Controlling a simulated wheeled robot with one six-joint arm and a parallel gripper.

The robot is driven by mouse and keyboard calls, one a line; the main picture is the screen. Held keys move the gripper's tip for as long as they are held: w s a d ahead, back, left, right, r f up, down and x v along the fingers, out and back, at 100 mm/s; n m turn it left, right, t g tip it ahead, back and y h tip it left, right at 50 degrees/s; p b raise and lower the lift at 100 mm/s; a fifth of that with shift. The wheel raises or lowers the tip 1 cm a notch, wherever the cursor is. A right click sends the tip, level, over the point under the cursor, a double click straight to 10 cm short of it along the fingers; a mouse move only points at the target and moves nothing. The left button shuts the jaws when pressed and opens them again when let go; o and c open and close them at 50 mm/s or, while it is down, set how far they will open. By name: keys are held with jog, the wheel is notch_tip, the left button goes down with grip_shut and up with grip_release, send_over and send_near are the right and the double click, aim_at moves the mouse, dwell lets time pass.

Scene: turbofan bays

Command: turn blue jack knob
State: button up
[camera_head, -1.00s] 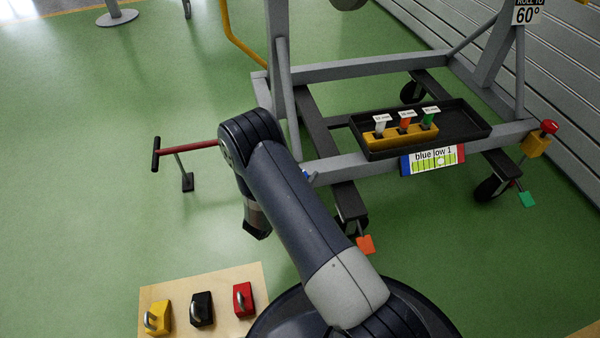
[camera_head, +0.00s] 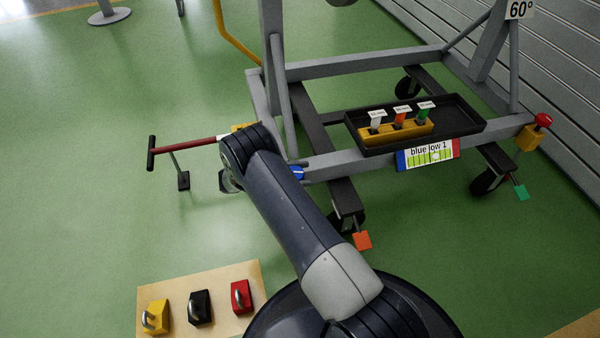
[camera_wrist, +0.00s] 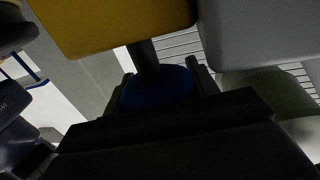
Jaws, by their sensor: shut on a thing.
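The blue jack knob (camera_wrist: 158,90) is dark and round in the wrist view, on a dark stem below a yellow block (camera_wrist: 110,22). My gripper (camera_wrist: 162,84) has one finger on each side of the knob and is shut on it. My gripper is hidden behind my arm there.
A red bar with a black handle (camera_head: 151,153) juts left from the stand's corner. A black tray (camera_head: 465,130) with tagged pins sits on the frame. A board (camera_head: 210,275) with yellow, black and red padlocks lies in front.

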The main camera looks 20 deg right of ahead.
aim_at(301, 172)
jog(key=shift+s+m+g+y, duration=0.15)
jog(key=shift+m+g+y, duration=0.15)
jog(key=shift+m+g, duration=0.7)
jog(key=shift+g, duration=0.4)
jog(key=o, duration=1)
jog(key=shift+d, duration=0.1)
jog(key=shift+r, duration=0.1)
notch_tip(301, 172, up, 10)
jog(key=p, duration=0.5)
